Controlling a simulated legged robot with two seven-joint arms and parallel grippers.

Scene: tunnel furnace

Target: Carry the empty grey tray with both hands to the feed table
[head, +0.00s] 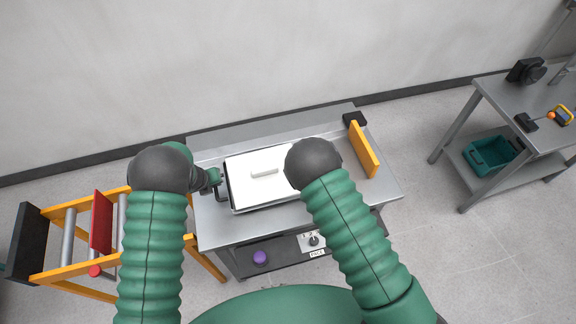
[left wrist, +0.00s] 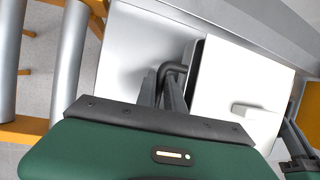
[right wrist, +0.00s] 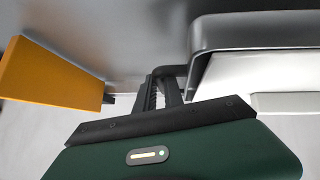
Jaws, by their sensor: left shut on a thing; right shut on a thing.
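The grey tray (head: 262,209) is over the grey metal table (head: 215,225) in front of me. It does not look empty: a white slab (head: 252,185) with a raised white grip fills it. My left gripper (head: 216,183) is shut on the tray's dark left handle, which the left wrist view shows between the fingers (left wrist: 172,85). My right gripper (right wrist: 165,88) is shut on the dark handle at the other end, beside the tray rim (right wrist: 250,28). The head view hides that grip behind my arm. I cannot tell whether the tray touches the table.
An orange upright plate (head: 364,150) stands at the table's right end. An orange-framed roller stand (head: 65,215) with a red plate is at left. A purple button (head: 260,257) and a dial are on the table front. Another grey table (head: 500,100) stands at right; clear floor lies between.

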